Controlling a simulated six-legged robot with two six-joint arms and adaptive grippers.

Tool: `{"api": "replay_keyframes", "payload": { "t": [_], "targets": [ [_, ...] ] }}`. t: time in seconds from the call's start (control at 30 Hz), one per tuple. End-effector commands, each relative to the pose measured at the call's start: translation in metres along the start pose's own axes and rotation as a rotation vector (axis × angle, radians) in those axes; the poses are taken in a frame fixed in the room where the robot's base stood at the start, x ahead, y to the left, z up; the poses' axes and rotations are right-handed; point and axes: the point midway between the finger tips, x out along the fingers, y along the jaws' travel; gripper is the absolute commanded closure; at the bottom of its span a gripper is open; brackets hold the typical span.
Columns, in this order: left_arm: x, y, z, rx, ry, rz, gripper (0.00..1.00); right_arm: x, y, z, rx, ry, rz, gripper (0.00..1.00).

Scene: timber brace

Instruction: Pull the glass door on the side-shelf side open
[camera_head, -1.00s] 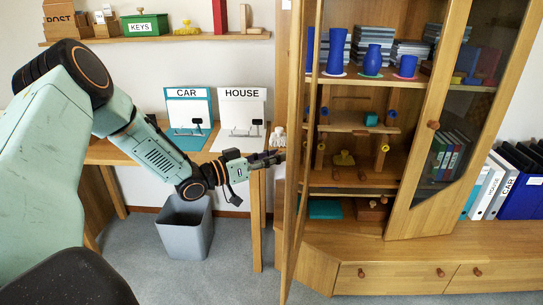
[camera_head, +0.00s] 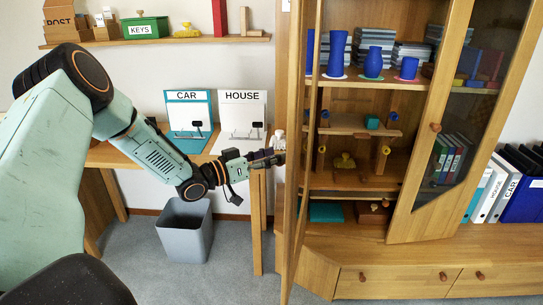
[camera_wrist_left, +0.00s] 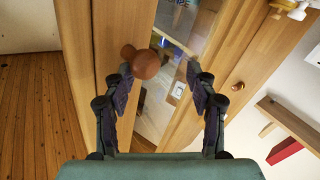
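The glass door on the side-shelf side (camera_head: 293,200) is the left door of the wooden cabinet. It stands swung outward and shows nearly edge-on in the head view, with the shelves behind it uncovered. My left gripper (camera_head: 280,158) is at the outer side of this door, close to its frame. In the left wrist view its two fingers (camera_wrist_left: 158,80) are apart. The door's round wooden knob (camera_wrist_left: 145,62) shows near the fingertips, closer to the left finger. I cannot tell whether they touch. My right gripper is not in view.
The right glass door (camera_head: 436,130) is shut. Drawers (camera_head: 405,278) run below. A wall shelf (camera_head: 160,40) holds a green KEYS box. A desk (camera_head: 110,152) with CAR and HOUSE boards and a grey bin (camera_head: 186,240) stand left of the door.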

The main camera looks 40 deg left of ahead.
Motion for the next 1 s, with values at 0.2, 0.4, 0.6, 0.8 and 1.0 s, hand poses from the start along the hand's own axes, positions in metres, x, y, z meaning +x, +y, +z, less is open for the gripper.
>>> {"api": "replay_keyframes", "payload": {
  "t": [0.2,0.4,0.6,0.8,1.0],
  "targets": [
    [-0.002,0.001,0.011,-0.004,-0.025,-0.001,0.46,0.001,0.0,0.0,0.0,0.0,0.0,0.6],
    [-0.002,0.002,0.008,-0.003,-0.024,0.0,0.46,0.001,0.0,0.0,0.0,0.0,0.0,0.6],
    [-0.002,0.007,-0.016,-0.002,-0.012,0.001,0.46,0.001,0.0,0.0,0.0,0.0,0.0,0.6],
    [-0.001,0.015,-0.046,0.0,-0.004,0.001,0.46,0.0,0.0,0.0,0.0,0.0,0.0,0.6],
    [-0.001,0.023,-0.073,0.001,0.0,0.003,0.46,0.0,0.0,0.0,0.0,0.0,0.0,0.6]
  ]
}}
